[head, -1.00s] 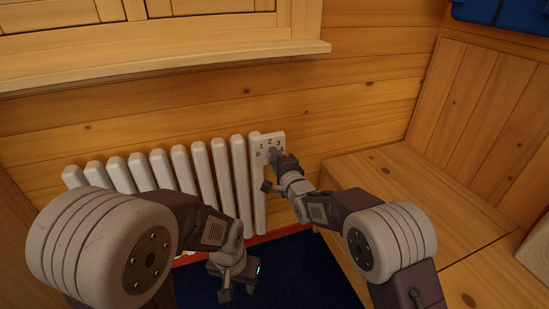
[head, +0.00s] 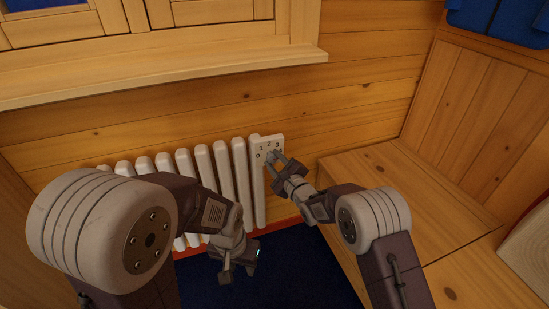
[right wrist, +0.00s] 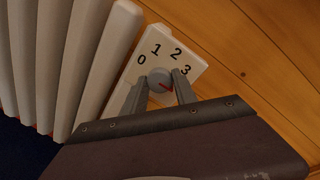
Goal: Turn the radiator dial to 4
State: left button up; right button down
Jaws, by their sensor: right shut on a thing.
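The radiator dial is a round grey knob (right wrist: 160,80) with a red mark, on a white plate (head: 266,141) at the radiator's right end. The right wrist view shows the numbers 0, 1, 2 and 3 around it. The 4 is not readable there, hidden near the right finger. The red mark points to the lower right, past the 3. My right gripper (right wrist: 160,92) is shut on the dial, one finger on each side. My left gripper (head: 238,274) hangs low in front of the radiator, away from the dial. Its fingers are not clear.
The white ribbed radiator (head: 198,180) stands against the log wall under a wooden sill (head: 170,76). A wooden bench (head: 400,185) fills the corner at the right. A blue floor (head: 290,275) lies below.

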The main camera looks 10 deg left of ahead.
jog(key=shift+f, duration=0.2)
dwell(0.4)
jog(key=c, duration=1)
grip_release()
jog(key=shift+r, duration=0.1)
jog(key=shift+s+d, duration=0.15)
jog(key=shift+d, duration=0.05)
jog(key=f+b+v, duration=0.1)
jog(key=b+v, duration=0.5)
jog(key=v, duration=0.2)
jog(key=shift+s+d+r, duration=0.2)
jog(key=shift+s+r, duration=0.1)
jog(key=shift+r, duration=0.2)
